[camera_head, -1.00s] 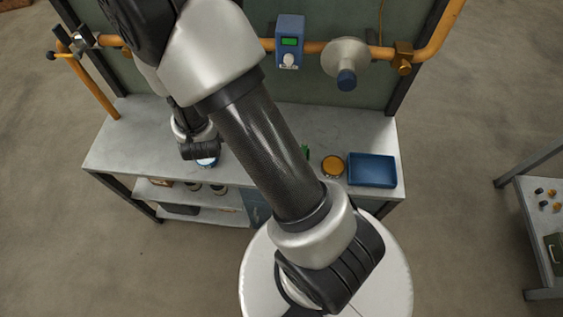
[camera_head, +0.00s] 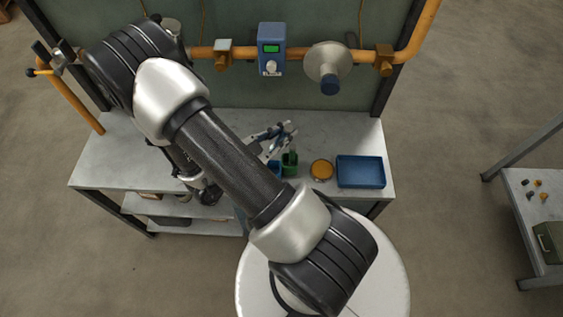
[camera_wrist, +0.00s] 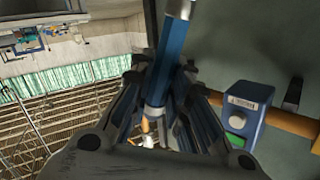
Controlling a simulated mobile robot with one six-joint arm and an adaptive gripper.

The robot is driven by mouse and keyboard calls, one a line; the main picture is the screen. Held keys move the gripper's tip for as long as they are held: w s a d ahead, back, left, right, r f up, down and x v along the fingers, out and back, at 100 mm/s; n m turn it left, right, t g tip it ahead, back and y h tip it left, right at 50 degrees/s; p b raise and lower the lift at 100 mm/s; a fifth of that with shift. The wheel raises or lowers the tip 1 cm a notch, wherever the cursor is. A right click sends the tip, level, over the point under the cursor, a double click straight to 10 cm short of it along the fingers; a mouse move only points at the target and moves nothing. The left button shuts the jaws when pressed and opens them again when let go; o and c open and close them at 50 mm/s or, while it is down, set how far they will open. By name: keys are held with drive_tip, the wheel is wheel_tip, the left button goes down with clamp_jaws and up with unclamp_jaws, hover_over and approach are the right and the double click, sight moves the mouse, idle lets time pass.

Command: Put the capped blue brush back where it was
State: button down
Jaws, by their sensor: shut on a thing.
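The blue brush (camera_wrist: 168,65) stands between my fingers in the wrist view, a blue shaft with a silvery part at the top edge. Its cap cannot be told apart, and its upper end is cut off. My gripper (camera_wrist: 162,80) is shut on it. In the head view my gripper (camera_head: 278,133) is above the workbench, its fingers pointing right; the brush is not clear there. A green cup (camera_head: 290,166) stands on the bench just below my gripper in the picture, with a blue cup (camera_head: 273,169) beside it, partly hidden by my arm.
An orange-topped round tin (camera_head: 321,170) and a blue tray (camera_head: 361,172) lie right of the cups on the workbench (camera_head: 350,130). An orange pipe with a blue meter (camera_head: 271,49) and a flanged valve (camera_head: 328,64) runs behind. A side table (camera_head: 535,200) stands at right.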

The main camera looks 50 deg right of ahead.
wheel_tip(320, 180, down, 12)
drive_tip(key=b, duration=0.3)
drive_tip(key=shift+f, duration=0.15)
drive_tip(key=shift+f+b, duration=0.45)
drive_tip(key=shift+f, duration=0.05)
drive_tip(key=c, duration=1.5)
unclamp_jaws()
drive_tip(key=shift+r, duration=0.1)
drive_tip(key=shift+c, duration=0.2)
